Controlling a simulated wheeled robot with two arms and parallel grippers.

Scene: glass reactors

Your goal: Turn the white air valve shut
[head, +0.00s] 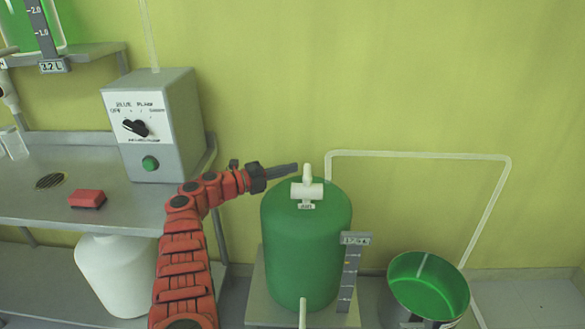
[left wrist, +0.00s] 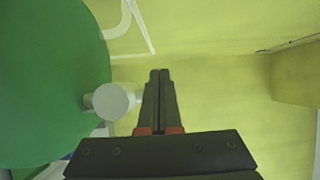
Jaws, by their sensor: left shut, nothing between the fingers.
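The white air valve (head: 307,189) sits on top of the green reactor tank (head: 306,245), above a small label reading "AIR". A slim white part of it points up in the head view. In the left wrist view the valve (left wrist: 112,101) shows as a round white end on a short stem, left of my fingers. My left gripper (head: 294,168) is shut and empty, with its fingertips just left of the valve's upper part. In the left wrist view the closed fingers (left wrist: 160,74) show a small gap to the valve. My right gripper is not in view.
A grey pump box (head: 160,125) with a black knob and green button stands on the metal bench at left, near a red block (head: 87,198). A bucket (head: 428,285) with green inside stands right of the tank. A clear pipe (head: 420,155) runs behind.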

